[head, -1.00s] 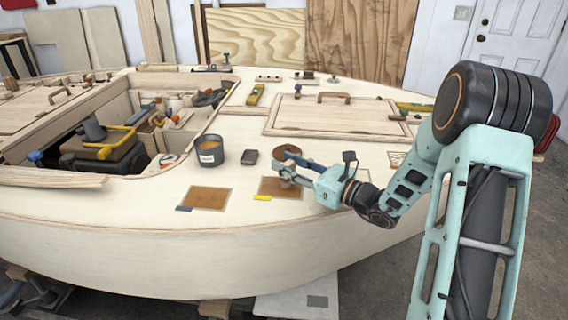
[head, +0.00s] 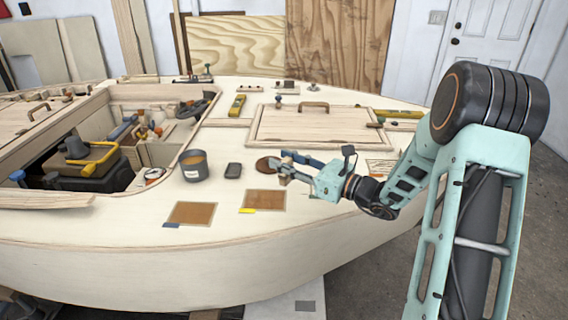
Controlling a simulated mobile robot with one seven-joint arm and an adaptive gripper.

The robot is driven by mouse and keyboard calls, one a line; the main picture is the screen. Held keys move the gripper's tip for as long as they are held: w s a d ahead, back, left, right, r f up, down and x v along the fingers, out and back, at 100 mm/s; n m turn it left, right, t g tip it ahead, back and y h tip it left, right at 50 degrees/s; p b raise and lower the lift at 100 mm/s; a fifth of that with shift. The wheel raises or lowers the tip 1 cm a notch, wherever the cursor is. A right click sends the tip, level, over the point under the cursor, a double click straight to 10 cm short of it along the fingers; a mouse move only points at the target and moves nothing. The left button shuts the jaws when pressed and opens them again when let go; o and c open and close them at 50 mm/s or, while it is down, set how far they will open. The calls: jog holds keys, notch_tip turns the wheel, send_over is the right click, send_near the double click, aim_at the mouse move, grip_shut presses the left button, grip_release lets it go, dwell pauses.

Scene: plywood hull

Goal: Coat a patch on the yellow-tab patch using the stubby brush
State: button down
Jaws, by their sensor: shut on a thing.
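The yellow-tab patch (head: 266,200) is a brown rectangle on the pale deck, with a yellow tab (head: 248,211) at its lower left corner. My gripper (head: 284,168) is above and behind this patch, apart from it. It is shut on a small, pale, short thing, probably the stubby brush (head: 283,180), whose lower end hangs just above the deck. The jaws hide most of it, and the bristles cannot be made out. Whether the patch carries a coat cannot be told.
A brown patch with a blue tab (head: 193,213) lies to the left. A brown disc (head: 264,165) and a dark phone-like block (head: 233,170) lie near my gripper. A raised hatch (head: 315,127) is behind, and an open cockpit with tools (head: 150,130) is left.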

jog(key=shift+r+p, duration=0.75)
jog(key=shift+r, duration=0.6)
jog(key=shift+f, duration=0.1)
